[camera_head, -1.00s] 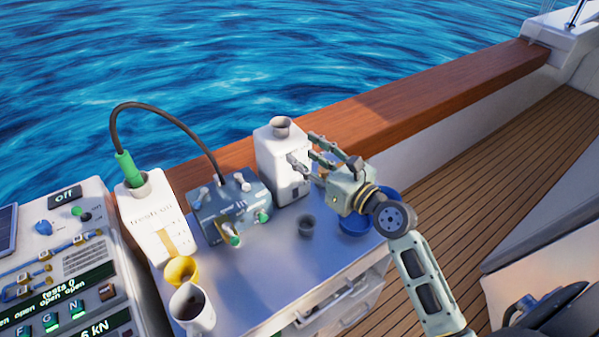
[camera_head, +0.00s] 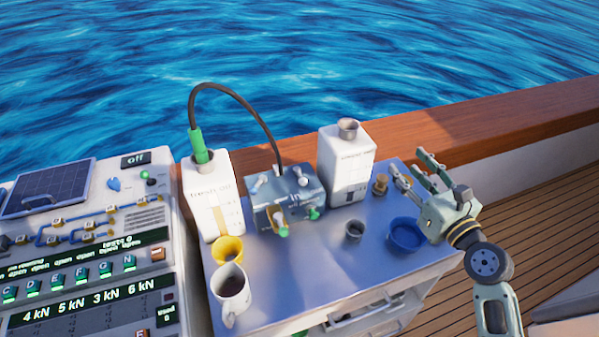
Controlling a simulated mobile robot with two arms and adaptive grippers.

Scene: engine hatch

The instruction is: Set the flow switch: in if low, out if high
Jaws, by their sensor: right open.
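A blue-grey pump box (camera_head: 263,213) sits on the metal cart top, with small levers and green-tipped parts on it. Its top label appears to read "in". One green-tipped knob (camera_head: 282,230) sticks out at its front; which part is the flow switch I cannot tell. A dark hose (camera_head: 240,97) arches from the box to a green nozzle in the neck of the white fresh oil container (camera_head: 207,208). A narrow level strip (camera_head: 219,220) shows on that container. My right gripper (camera_head: 408,168) is open and empty, above the cart's right end, well right of the box. My left gripper is out of view.
A second white container (camera_head: 345,165) stands right of the box. A brass fitting (camera_head: 380,184), grey cup (camera_head: 354,231), blue bowl (camera_head: 405,236), yellow cup (camera_head: 228,250) and mug (camera_head: 231,292) stand around. A control panel (camera_head: 90,260) is at left.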

